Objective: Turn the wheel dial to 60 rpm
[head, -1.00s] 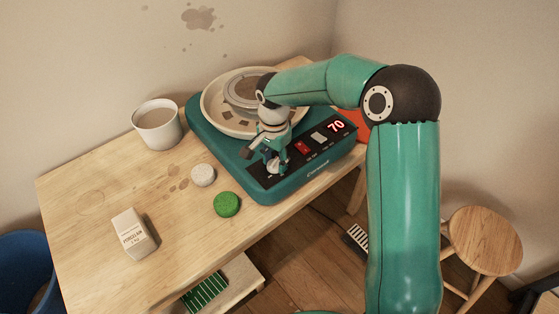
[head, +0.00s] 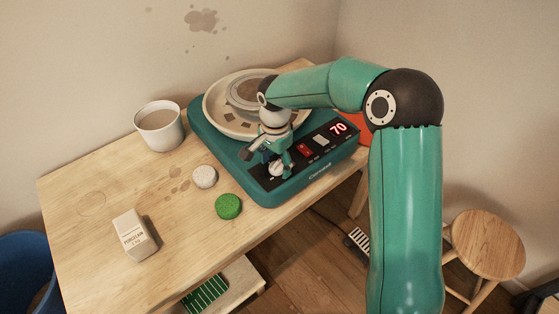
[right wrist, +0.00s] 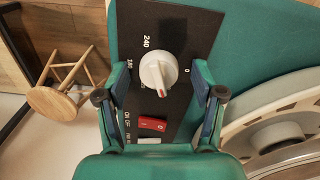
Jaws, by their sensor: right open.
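The wheel dial (right wrist: 156,69) is a round white knob with a raised ridge, on a black panel with printed numbers including 0, 180 and 240. It also shows, partly covered, in the head view (head: 276,169). The red display (head: 338,128) on the teal pottery wheel (head: 232,153) reads 70. My right gripper (right wrist: 159,80) is open, with one finger on each side of the dial and a visible gap at both sides. In the head view my right gripper (head: 268,158) is over the panel's near left end. My left gripper is out of view.
A red switch (right wrist: 153,123) sits beside the dial on the panel. A white cup (head: 159,127), a pale round piece (head: 204,177), a green round piece (head: 228,206) and a porcelain box (head: 133,235) stand on the wooden table (head: 95,195). A stool (head: 487,244) is at right.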

